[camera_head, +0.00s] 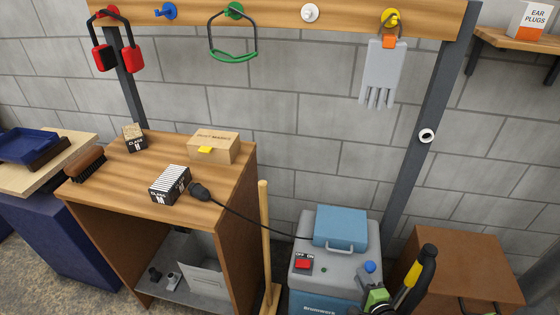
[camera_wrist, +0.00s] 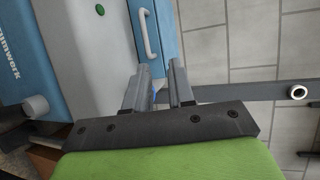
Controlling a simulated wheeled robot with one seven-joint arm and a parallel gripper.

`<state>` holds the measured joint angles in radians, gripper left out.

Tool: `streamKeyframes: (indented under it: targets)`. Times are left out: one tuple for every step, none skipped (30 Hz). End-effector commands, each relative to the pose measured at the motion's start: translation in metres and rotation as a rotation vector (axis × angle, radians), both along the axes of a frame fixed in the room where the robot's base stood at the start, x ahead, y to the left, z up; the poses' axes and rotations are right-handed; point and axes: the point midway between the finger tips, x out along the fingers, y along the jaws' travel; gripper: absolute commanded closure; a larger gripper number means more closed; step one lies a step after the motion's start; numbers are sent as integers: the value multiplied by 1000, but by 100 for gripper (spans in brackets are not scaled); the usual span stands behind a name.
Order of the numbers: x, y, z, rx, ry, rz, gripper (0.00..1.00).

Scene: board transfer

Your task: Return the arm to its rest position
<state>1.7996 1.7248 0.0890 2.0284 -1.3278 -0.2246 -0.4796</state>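My gripper (camera_wrist: 160,68) shows in the wrist view as two grey fingers on a dark bracket, with my green wrist housing below. The fingers stand apart with a gap between them, and no held thing shows there. A small bit of blue is visible low between them; I cannot tell what it is. In the head view, green and black parts of my arm show at the bottom right, in front of the grey machine (camera_head: 308,246). The fingertips are not clear there.
The machine has a blue lid (camera_head: 341,226), a red switch (camera_head: 303,264) and a blue knob (camera_head: 370,267). A black-and-yellow handle-like shape (camera_head: 413,273) stands beside it, before a brown cabinet (camera_head: 470,264). A wooden workbench (camera_head: 125,178) stands left, a grey glove (camera_head: 383,72) hangs above.

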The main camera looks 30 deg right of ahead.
Motion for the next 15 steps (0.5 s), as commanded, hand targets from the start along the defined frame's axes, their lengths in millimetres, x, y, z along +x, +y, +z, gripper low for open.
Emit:
streamKeyframes:
  targets:
    - [0,0,0,0,0,0,77]
    - [0,0,0,0,0,0,77]
    - [0,0,1,-1,0,2,77]
    - [2,0,3,-6,3,12,77]
    - [5,1,7,-16,7,33,77]
    - [11,3,15,-35,20,84,77]
    - [18,6,25,-58,32,136,77]
    - [27,11,36,-85,50,203,77]
    - [40,20,53,-126,79,306,77]
    - [50,28,67,-157,104,390,77]
    - [58,37,81,-189,132,474,77]
    - [69,51,98,-231,171,581,77]
    - [75,61,110,-263,201,658,77]
    - [81,72,123,-294,231,731,77]
    - [88,85,140,-339,274,825,77]
